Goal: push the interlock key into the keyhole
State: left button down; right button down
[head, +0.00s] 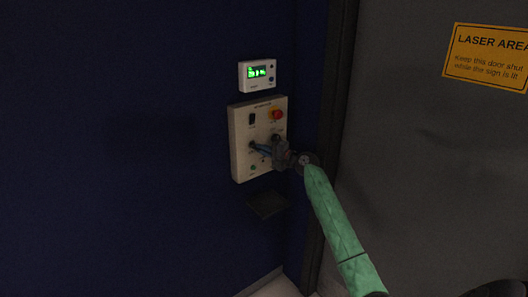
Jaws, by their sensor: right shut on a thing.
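The beige interlock panel (240,160) is fixed to the dark blue wall. My right gripper (268,150) is in front of the panel's middle, shut on the interlock key, a small bluish piece (261,148). The key points left at the panel, near a dark round spot on its face. The gripper and the dim light hide the keyhole, and I cannot tell whether the key's tip touches it.
A red button (277,114) and a dark switch (252,118) sit on the upper panel. A white display box (257,75) with green digits is above. A small dark ledge (267,204) juts out below. A grey door (430,170) with a yellow laser sign (488,57) stands at right.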

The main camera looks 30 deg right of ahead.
pick_arm(q)
jog(key=shift+f, duration=0.25)
pick_arm(e)
jog(key=shift+w, duration=0.7)
jog(key=c, duration=1.5)
grip_release()
jog(key=shift+o, duration=0.2)
pick_arm(q)
jog(key=shift+r, duration=0.1)
